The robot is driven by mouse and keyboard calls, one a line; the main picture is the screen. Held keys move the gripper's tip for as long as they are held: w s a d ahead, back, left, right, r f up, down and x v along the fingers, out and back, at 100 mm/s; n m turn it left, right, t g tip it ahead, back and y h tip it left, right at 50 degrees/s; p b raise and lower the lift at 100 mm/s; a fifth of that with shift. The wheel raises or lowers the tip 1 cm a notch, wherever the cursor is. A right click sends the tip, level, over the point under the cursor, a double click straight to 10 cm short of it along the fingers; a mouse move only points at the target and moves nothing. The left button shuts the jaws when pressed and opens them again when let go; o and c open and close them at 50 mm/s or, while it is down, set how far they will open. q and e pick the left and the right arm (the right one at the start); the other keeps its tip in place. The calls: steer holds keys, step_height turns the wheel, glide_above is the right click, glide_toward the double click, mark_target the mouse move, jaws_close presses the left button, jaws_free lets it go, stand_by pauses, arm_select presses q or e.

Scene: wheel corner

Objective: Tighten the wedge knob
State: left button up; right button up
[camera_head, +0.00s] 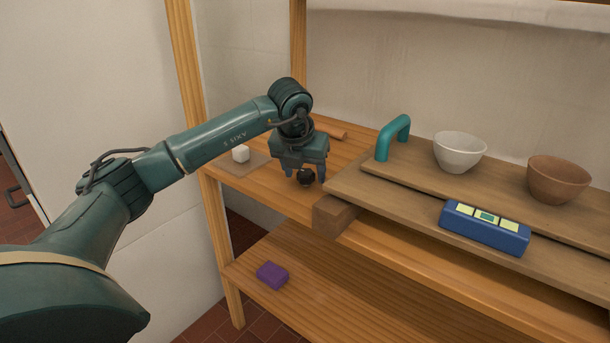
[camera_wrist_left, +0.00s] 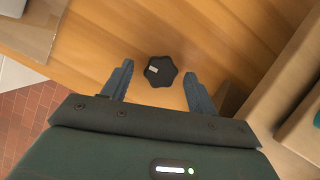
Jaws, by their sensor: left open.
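The wedge knob (camera_head: 305,177) is a small dark lobed knob on the wooden shelf top. In the left wrist view the knob (camera_wrist_left: 160,71) shows from above, with a pale mark on its top. My left gripper (camera_head: 305,181) points down over it, and the knob shows between its fingers in the head view. In the left wrist view my left gripper (camera_wrist_left: 158,80) is open, with a finger on each side of the knob and a gap to both. What lies under the knob is hidden. My right gripper is not in view.
Right of the knob are a wooden block (camera_head: 333,215) and a raised board with a teal handle (camera_head: 393,138), a white bowl (camera_head: 460,152), a brown bowl (camera_head: 558,180) and a blue box (camera_head: 484,229). A purple block (camera_head: 272,275) lies below.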

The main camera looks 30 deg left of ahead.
arm_select(q)
steer(key=shift+w+f, duration=0.2)
steer(key=shift+f, duration=0.3)
steer(key=c, duration=1)
steer(key=shift+a+m, duration=0.1)
steer(key=shift+m, duration=0.2)
